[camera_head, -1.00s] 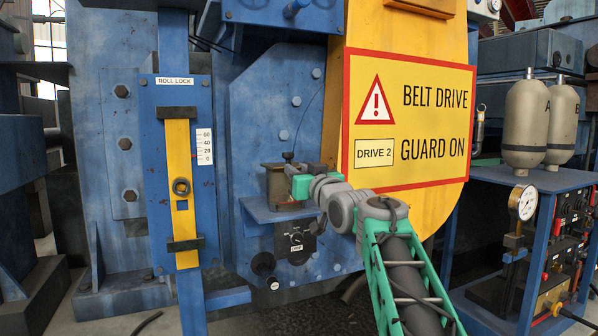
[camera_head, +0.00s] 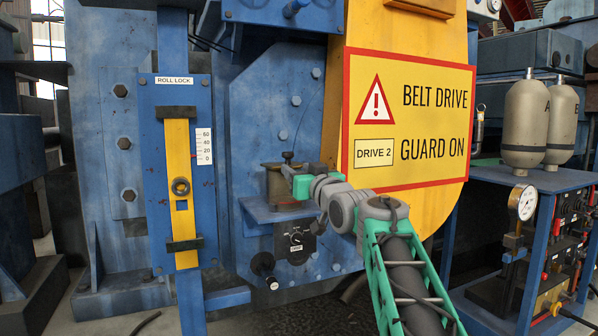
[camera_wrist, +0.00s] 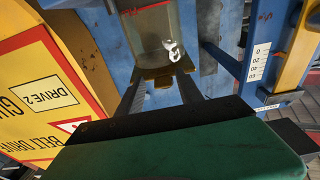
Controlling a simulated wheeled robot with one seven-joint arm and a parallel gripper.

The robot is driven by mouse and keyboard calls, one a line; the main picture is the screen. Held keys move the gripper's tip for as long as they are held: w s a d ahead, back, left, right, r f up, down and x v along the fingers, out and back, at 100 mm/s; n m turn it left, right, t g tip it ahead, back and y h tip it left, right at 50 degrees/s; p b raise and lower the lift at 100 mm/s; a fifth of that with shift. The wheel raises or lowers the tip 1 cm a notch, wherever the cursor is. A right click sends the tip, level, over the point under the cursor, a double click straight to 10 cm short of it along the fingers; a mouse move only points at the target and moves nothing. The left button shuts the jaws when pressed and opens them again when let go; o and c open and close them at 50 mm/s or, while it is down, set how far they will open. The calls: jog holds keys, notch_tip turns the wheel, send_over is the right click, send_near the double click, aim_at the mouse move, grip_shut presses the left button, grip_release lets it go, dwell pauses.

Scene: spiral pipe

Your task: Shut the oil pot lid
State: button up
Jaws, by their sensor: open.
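The oil pot (camera_head: 277,188) is a small brownish vessel on a blue shelf on the machine front. A dark knob shows at its top; whether the lid is open or shut is too small to tell. In the wrist view, which is upside down, the pot (camera_wrist: 150,28) appears as a see-through body with a red line and a brown edge piece at its top end. My gripper (camera_head: 286,172) is at the right of the pot's upper part. In the wrist view my gripper (camera_wrist: 160,82) has its fingers apart, with the brown edge just beyond and between them; contact cannot be told.
The blue shelf (camera_head: 255,212) holds the pot, with a black control box (camera_head: 294,242) below. The yellow belt guard (camera_head: 400,120) stands close on the right. The roll lock plate (camera_head: 181,180) is on the left. A thin line rises above the pot.

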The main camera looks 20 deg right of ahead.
jog(key=shift+a, duration=0.2)
jog(key=s+f, duration=0.1)
jog(key=s, duration=0.6)
jog(key=shift+s+d+p, duration=0.3)
jog(key=shift+s+d, duration=0.05)
